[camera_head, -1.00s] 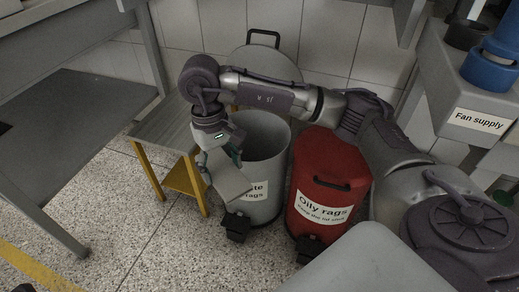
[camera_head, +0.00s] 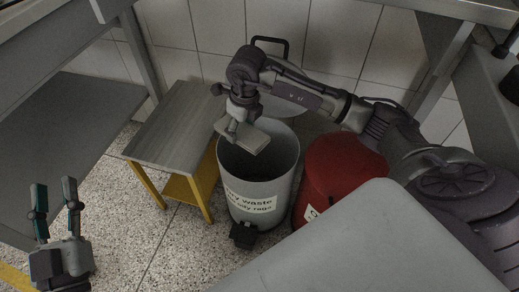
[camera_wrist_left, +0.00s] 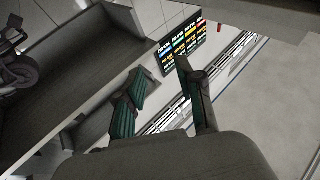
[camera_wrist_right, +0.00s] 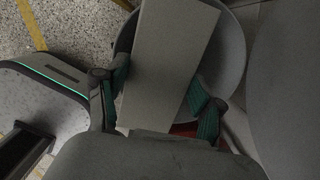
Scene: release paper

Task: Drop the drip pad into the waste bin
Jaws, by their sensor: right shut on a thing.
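The drip pad (camera_head: 246,135) is a flat, light grey slab. My right gripper (camera_head: 240,122) is shut on it and holds it above the mouth of the waste bin. In the right wrist view the pad (camera_wrist_right: 165,60) lies between the two fingers, with the round bin (camera_wrist_right: 232,55) behind it. My left gripper (camera_head: 54,190) is open and empty at the lower left, away from the bin.
A red bin (camera_head: 335,165) stands right of the waste bin. A small table with yellow legs (camera_head: 170,125) stands to its left. A raised lid with a black handle (camera_head: 272,45) is behind. A grey surface (camera_head: 370,240) fills the lower right.

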